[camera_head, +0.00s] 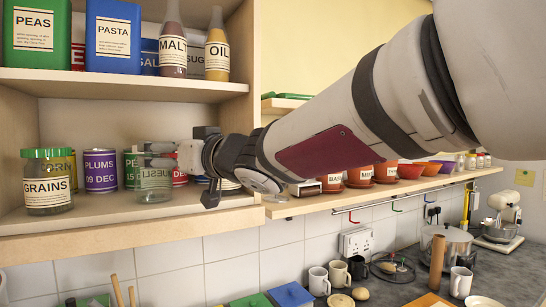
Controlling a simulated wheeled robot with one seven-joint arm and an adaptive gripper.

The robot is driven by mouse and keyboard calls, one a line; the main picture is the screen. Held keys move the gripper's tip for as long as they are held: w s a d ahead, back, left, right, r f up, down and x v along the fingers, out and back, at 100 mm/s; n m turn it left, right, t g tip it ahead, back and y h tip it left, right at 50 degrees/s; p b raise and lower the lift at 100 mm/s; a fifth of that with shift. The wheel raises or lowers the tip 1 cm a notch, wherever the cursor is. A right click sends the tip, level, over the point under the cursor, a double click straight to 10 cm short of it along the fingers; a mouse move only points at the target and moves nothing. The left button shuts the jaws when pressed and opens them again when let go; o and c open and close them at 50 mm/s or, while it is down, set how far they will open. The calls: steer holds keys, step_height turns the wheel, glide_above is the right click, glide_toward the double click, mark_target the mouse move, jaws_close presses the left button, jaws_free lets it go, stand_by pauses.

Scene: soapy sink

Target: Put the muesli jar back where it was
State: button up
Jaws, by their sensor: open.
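The muesli jar (155,184) is a clear glass jar with a pale label, partly readable as "UESLI". It appears to stand upright on the lower shelf (130,222) of the cupboard, near the shelf's front. My gripper (163,156) reaches in from the right and is open at the jar's upper part. The gripper hides some of the jar's top and right side, and I cannot tell whether the fingers touch the glass.
The grains jar (48,184) with a green lid stands to the left. The plums can (100,170) and other cans stand behind. The upper shelf (120,84) holds the malt (173,45) and oil (217,52) bottles above. Orange pots line the right shelf, below my arm.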

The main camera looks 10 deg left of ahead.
steer(key=w+d+f+m+t+h, duration=0.1)
steer(key=w+d+m+t+h, duration=0.2)
steer(key=d, duration=0.8)
steer(key=w+d+f+m+t+h, duration=0.1)
steer(key=d+f+m+t+h, duration=0.3)
steer(key=d, duration=0.7)
steer(key=s+d+f+m+g+h, duration=0.1)
steer(key=s+d+f+h, duration=0.15)
steer(key=d, duration=0.45)
steer(key=s+d+f+m+g+h, duration=0.1)
steer(key=d+h, duration=0.3)
steer(key=d, duration=0.3)
steer(key=s+d+f+m+g, duration=0.1)
steer(key=s+d+f+g, duration=0.1)
steer(key=s+d+f, duration=0.2)
steer(key=s+d+f+m+g+h, duration=0.1)
steer(key=s+d+f+g, duration=0.2)
steer(key=s+f, duration=0.3)
steer(key=s+d+f+m+g+h, duration=0.1)
steer(key=s+d+f, duration=0.4)
steer(key=s, duration=0.7)
steer(key=shift+s+d+f+g, duration=0.2)
steer(key=shift+d+f+g, duration=0.25)
steer(key=shift+g, duration=0.45)
steer(key=shift+a, duration=0.1)
steer(key=shift+c, duration=0.5)
